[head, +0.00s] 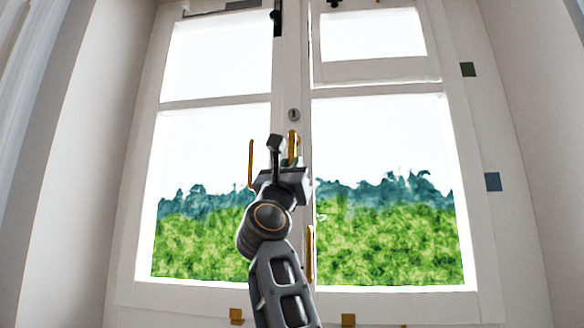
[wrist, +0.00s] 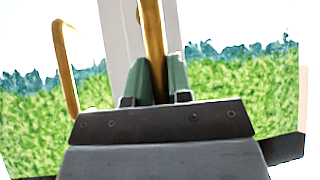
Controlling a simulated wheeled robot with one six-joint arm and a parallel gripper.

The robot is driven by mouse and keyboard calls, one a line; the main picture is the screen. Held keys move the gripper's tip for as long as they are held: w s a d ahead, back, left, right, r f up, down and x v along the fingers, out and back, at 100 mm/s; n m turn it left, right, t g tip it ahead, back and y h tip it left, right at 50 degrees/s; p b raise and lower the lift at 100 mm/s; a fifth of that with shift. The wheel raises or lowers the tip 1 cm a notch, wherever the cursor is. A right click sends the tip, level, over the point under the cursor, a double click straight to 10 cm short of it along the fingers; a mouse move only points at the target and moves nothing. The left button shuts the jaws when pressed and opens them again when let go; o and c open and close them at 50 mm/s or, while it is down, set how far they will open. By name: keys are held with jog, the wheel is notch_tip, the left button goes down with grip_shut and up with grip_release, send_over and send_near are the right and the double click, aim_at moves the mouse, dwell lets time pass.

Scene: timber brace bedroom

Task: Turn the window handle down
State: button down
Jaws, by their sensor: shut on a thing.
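The window handle is a brass bar standing about upright on the white middle post of the window. It shows in the head view (head: 293,147) just beside my gripper (head: 278,146). In the wrist view the brass bar (wrist: 152,35) runs down between the two dark green fingers of my gripper (wrist: 160,78). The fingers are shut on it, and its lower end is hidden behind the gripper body. The window (head: 304,85) has white frames and appears closed.
A second thin brass bar (head: 250,163) stands left of my gripper; its hooked top shows in the wrist view (wrist: 64,65). Another brass piece (head: 310,254) is lower on the post. A round keyhole plate (head: 294,115) sits above. Walls flank both sides.

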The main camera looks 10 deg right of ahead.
jog(key=shift+w+f, duration=0.15)
jog(key=c, duration=1.1)
grip_release()
jog(key=shift+o, duration=0.2)
jog(key=shift+s+a+f+b, duration=0.2)
jog(key=shift+s+f+b, duration=0.15)
jog(key=shift+b, duration=0.2)
jog(key=b+v, duration=1.1)
jog(key=v, duration=0.2)
jog(key=shift+b, duration=0.35)
jog(key=shift+r, duration=0.15)
